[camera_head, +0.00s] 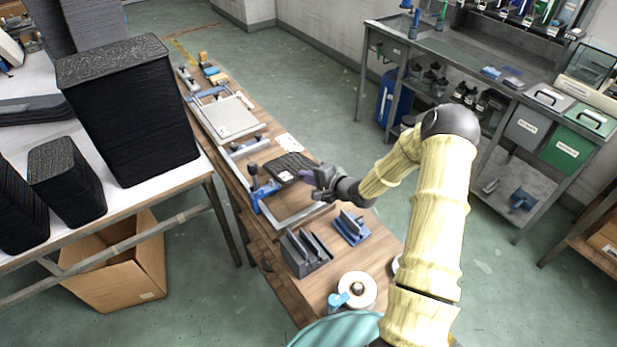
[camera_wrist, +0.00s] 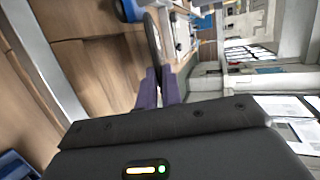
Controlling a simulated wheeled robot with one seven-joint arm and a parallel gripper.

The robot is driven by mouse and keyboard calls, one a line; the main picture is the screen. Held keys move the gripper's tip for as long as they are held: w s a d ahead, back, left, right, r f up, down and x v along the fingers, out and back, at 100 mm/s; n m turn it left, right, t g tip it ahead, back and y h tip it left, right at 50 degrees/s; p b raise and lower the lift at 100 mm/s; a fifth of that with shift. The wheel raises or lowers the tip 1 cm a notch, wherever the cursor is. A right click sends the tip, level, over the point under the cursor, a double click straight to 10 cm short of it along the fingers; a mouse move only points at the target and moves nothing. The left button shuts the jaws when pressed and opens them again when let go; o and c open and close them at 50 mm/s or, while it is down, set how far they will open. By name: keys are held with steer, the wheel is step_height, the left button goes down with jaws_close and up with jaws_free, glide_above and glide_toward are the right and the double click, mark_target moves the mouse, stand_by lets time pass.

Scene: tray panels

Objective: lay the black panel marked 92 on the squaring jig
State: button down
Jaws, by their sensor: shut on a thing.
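The black panel (camera_head: 290,163) is in my gripper (camera_head: 308,175), over or at the far part of the squaring jig. A small pale label shows on it, too small to read. In the wrist view the panel (camera_wrist: 152,38) shows nearly edge-on as a thin dark shape between the purple fingertips (camera_wrist: 158,85), which are shut on it. The squaring jig (camera_head: 304,215) has pale metal rails and a blue clamp at its left corner. I cannot tell whether the panel touches the jig.
A grey slotted holder (camera_head: 304,254), a blue stand (camera_head: 350,228) and a tape roll (camera_head: 357,289) stand on the near bench. A white paper (camera_head: 288,143) and a pale framed board (camera_head: 228,117) lie farther back. Tall black panel stacks (camera_head: 128,110) stand on the left table.

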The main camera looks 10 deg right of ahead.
steer(key=shift+a+r+n+y+p, duration=0.3)
steer(key=shift+n+y+p, duration=0.1)
steer(key=shift+y+p, duration=0.15)
steer(key=shift+d+f+g, duration=0.2)
steer(key=shift+f+g, duration=0.05)
steer(key=shift+g, duration=0.15)
steer(key=shift+s+p, duration=0.25)
steer(key=shift+p, duration=0.05)
steer(key=shift+a+p, duration=0.1)
steer(key=shift+p, duration=0.3)
stand_by(0.7)
steer(key=shift+f, duration=0.3)
steer(key=shift+s+f+b, duration=0.1)
steer(key=shift+f+b, duration=0.5)
steer(key=shift+f, duration=0.15)
steer(key=shift+f+b, duration=0.55)
steer(key=shift+f, duration=0.55)
stand_by(1.3)
